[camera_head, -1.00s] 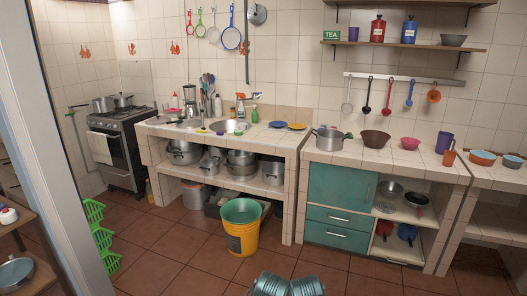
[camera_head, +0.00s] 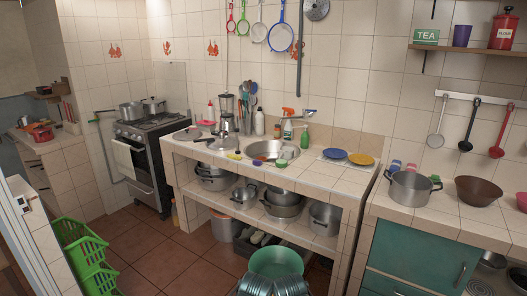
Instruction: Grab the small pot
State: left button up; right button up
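Several metal pots are in view, and I cannot tell which one the task calls small. A small two-handled pot (camera_head: 244,194) sits on the shelf under the sink counter. Beside it on that shelf are a wider pot (camera_head: 214,180) on the left, a stacked pot (camera_head: 283,208) and a taller pot (camera_head: 325,217) on the right. Two lidded pots, one on the left (camera_head: 131,112) and one on the right (camera_head: 154,105), stand on the stove. A grey pot (camera_head: 409,189) with dark handles stands on the right counter.
A green basin (camera_head: 276,262) stands on the floor before the sink counter (camera_head: 300,185). Green crates (camera_head: 82,250) stand at the left beside a pale wall edge. Brown floor (camera_head: 165,245) is clear between them. A brown bowl (camera_head: 478,191) is on the right counter.

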aim_at(244, 198)
jog(key=i+u, duration=0.45)
jog(key=i, duration=0.15)
jog(key=i+l+u, duration=0.1)
jog(key=i+u, duration=0.35)
jog(key=i, duration=0.15)
jog(key=i+u, duration=0.3)
jog(key=i, duration=0.4)
jog(key=i+j+z, duration=0.1)
jog(key=i+z, duration=0.35)
jog(key=i+j+z, duration=0.25)
jog(key=z, duration=0.25)
jog(key=i+j+z, duration=0.75)
jog(key=j+z, duration=0.15)
